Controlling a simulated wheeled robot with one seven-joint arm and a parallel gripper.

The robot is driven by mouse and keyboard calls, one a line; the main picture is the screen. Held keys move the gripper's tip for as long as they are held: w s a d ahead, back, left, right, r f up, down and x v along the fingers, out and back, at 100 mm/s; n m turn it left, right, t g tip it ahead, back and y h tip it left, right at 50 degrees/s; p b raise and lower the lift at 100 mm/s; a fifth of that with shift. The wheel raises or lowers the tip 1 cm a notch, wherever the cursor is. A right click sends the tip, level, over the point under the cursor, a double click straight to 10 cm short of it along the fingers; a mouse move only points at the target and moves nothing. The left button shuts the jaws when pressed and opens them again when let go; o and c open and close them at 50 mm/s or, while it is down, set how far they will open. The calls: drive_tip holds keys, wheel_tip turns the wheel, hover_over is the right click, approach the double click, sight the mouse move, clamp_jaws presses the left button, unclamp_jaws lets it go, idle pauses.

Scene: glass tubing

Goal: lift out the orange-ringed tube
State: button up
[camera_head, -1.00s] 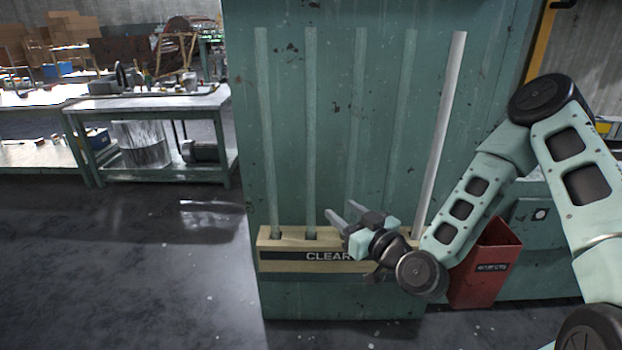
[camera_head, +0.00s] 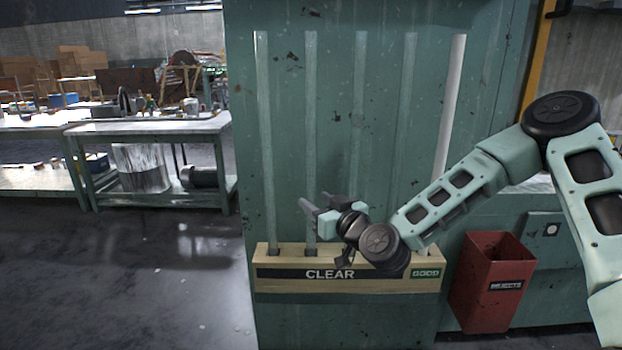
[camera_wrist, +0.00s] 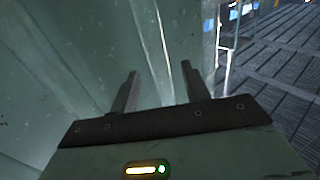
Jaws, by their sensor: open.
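Several long upright tubes stand in a wooden rack (camera_head: 300,286) against a green panel. Four look clear: the leftmost (camera_head: 264,140), the second (camera_head: 311,120), the third (camera_head: 359,100) and the fourth (camera_head: 405,110). The rightmost tube (camera_head: 451,100) is opaque white and leans slightly. I see no orange ring on any tube. My gripper (camera_head: 314,203) is open at the lower part of the second tube, above the rack. In the wrist view, a pale tube line (camera_wrist: 162,45) shows between my open fingers (camera_wrist: 158,72). I cannot tell whether they touch it.
The rack reads "CLEAR", with a green "GOOD" tag (camera_head: 426,273) at its right end. A red bin (camera_head: 492,285) stands right of the rack, below my arm. A workbench (camera_head: 150,128) is at the left. The floor (camera_head: 150,270) left of the panel is clear.

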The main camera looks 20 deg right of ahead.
sight(314, 199)
drive_tip(key=x, duration=0.3)
drive_tip(key=shift+w+a+b, duration=0.1)
drive_tip(key=shift+w+b, duration=0.1)
drive_tip(key=shift+b, duration=0.15)
clamp_jaws()
